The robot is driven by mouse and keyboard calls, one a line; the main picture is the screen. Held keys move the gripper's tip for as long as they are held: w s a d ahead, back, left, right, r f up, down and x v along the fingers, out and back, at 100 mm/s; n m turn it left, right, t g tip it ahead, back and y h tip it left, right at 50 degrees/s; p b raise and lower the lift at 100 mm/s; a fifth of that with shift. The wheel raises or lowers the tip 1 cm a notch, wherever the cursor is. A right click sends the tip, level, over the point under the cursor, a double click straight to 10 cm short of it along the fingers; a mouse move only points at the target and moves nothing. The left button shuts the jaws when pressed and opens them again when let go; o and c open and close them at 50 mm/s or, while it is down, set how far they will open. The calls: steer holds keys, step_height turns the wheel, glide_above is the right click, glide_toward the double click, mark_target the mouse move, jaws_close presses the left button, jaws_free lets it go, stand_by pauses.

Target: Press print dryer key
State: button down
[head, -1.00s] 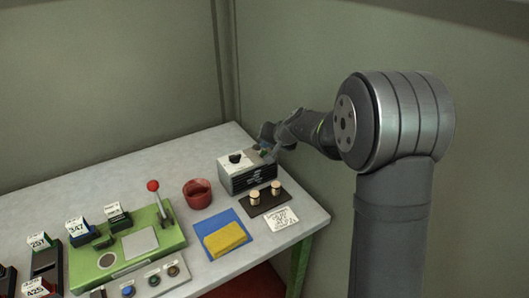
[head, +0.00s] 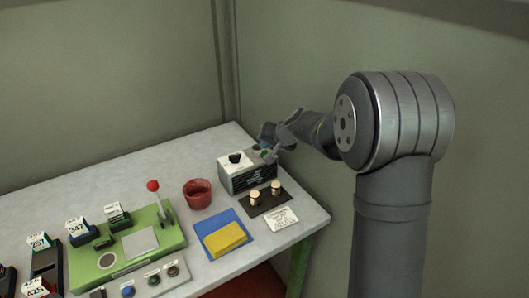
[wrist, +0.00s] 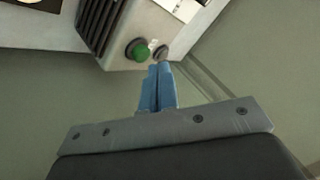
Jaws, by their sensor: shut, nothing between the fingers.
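The print dryer is most likely the pale box (head: 238,178) with a dark vented front and a black knob on top, at the right end of the table. In the wrist view its vented casing (wrist: 98,22) shows at the top, with a green round key (wrist: 138,49) and a smaller dark key (wrist: 161,52) side by side. My gripper (wrist: 160,68) has its blue fingers together and empty, their tips close to both keys, nearer the dark one. Contact cannot be told. In the head view my gripper (head: 270,154) is at the box's right back corner.
A dark tray (head: 263,207) with two cork stoppers and a white card (head: 281,219) lie before the box. A red cup (head: 197,193), blue mat (head: 213,225) with yellow cloth (head: 225,238), and green machine (head: 120,258) with a red-knobbed lever stand left. Walls are close behind.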

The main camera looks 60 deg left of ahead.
steer(key=shift+f, duration=0.4)
steer(key=shift+f, duration=0.45)
stand_by(0.5)
stand_by(0.3)
steer(key=shift+r, duration=0.9)
steer(key=shift+r, duration=2.5)
steer(key=shift+f, duration=0.1)
step_height(320, 180, up, 4)
